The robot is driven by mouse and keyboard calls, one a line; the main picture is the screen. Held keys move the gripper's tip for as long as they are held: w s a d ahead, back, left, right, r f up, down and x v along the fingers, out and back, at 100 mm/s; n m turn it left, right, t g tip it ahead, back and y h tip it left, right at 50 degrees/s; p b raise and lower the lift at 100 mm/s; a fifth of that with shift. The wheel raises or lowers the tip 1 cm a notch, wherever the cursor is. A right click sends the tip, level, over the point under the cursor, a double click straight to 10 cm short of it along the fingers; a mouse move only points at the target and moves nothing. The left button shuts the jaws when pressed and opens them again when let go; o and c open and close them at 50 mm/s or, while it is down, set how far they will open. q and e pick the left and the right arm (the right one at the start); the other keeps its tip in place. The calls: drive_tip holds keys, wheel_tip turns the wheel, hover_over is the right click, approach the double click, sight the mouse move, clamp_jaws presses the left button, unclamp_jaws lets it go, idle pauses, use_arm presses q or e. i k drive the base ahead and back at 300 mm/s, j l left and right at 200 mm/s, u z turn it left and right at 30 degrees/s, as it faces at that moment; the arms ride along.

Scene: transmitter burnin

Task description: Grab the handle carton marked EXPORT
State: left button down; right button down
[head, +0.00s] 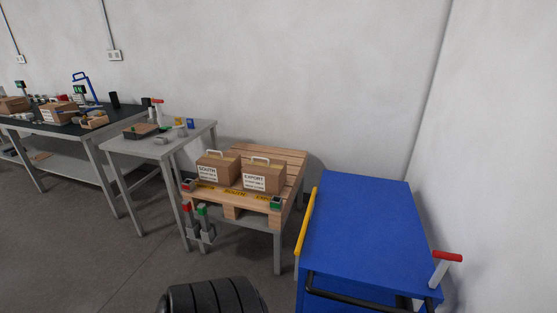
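The carton marked EXPORT (263,176) is a brown box with a white label and a pale handle on top. It stands on a wooden pallet (283,157) at the middle of the head view. A similar handle carton marked SOUTH (215,169) stands just to its left, also with a pale handle. Neither of my grippers shows in the head view. A dark ribbed rounded form at the bottom edge may be part of my own body.
A blue cabinet (362,230) with a yellow side handle stands right of the pallet, near the wall. A grey table (190,137) with small parts and a dark-topped workbench (72,128) stand to the left. The floor (110,250) at the front left is clear.

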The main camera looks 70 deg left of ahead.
sight(260, 175)
drive_tip(key=u, duration=2.2)
drive_tip(key=i+j+z, duration=0.15)
drive_tip(key=z, duration=0.3)
drive_tip(key=i+j+z, duration=0.1)
drive_tip(key=j+z, duration=0.35)
drive_tip(key=i+j+z, duration=0.1)
drive_tip(key=z, duration=0.35)
drive_tip(key=j, duration=0.1)
